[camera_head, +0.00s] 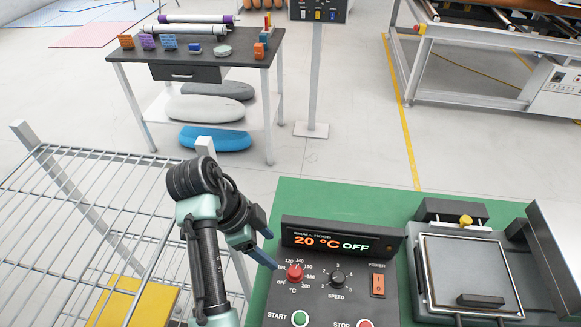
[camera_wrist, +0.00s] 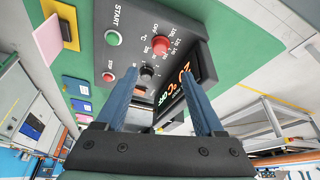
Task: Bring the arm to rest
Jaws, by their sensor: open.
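My arm reaches up from the bottom of the head view and bends down to my gripper (camera_head: 264,252). Its blue fingers are at the left edge of the control panel (camera_head: 335,295), close to the red temperature knob (camera_head: 295,272); whether they touch it I cannot tell. In the wrist view the two fingers of my gripper (camera_wrist: 160,85) stand apart with nothing held. The red knob (camera_wrist: 168,39) and black speed knob (camera_wrist: 147,73) show beyond them. The display (camera_head: 340,241) reads "20 °C OFF".
A wire rack (camera_head: 85,215) stands at left, with a yellow item (camera_head: 140,303) below it. A press-like device (camera_head: 468,270) sits right of the panel on the green surface (camera_head: 330,200). A dark-topped table (camera_head: 195,62) stands behind. Open floor lies between.

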